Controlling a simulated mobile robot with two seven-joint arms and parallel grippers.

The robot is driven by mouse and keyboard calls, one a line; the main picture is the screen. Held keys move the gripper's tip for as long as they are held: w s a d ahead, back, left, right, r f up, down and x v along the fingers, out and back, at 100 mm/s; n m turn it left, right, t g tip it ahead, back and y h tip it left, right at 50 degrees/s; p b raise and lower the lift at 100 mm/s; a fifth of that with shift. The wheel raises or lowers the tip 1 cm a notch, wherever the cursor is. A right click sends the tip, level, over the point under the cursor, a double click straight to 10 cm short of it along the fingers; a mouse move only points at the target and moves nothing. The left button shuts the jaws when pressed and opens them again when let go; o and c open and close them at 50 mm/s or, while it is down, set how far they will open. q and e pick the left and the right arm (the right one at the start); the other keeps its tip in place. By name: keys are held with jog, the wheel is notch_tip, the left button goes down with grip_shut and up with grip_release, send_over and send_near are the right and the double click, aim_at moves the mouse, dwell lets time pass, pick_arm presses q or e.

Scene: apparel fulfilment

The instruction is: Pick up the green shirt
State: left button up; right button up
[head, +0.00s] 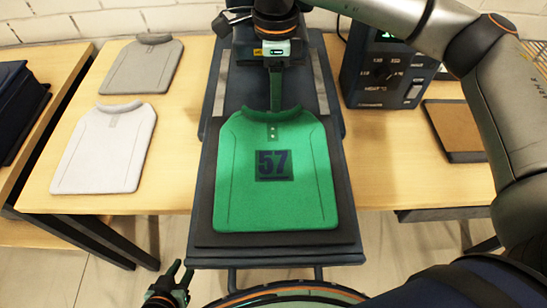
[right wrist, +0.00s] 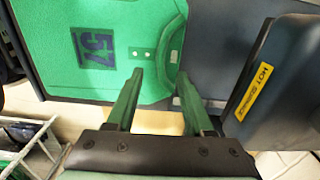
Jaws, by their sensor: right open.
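The green shirt (head: 230,190), marked with a dark 57, lies flat on a dark press platen (head: 205,243), collar toward the back. In the right wrist view the shirt (right wrist: 50,20) fills the upper left. My right gripper (head: 275,106) comes down from the back at the shirt's collar. In the right wrist view its two green fingers (right wrist: 158,78) are apart, with nothing seen held, their tips by the collar edge. Whether they touch the cloth cannot be told. My left gripper (head: 180,271) is low in the head view, left of the platen's front, fingers apart and empty.
A grey shirt (head: 143,66) and a white shirt (head: 104,150) lie on the wooden table (head: 185,120) to the left. A control box (head: 385,75) and a brown board (head: 460,128) are at the right. A yellow hot-surface label (right wrist: 251,93) is beside my right gripper.

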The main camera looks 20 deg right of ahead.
notch_tip(320, 180, down, 5)
jog(key=shift+f, duration=0.1)
jog(key=shift+c, duration=0.2)
grip_shut()
dwell(1.3)
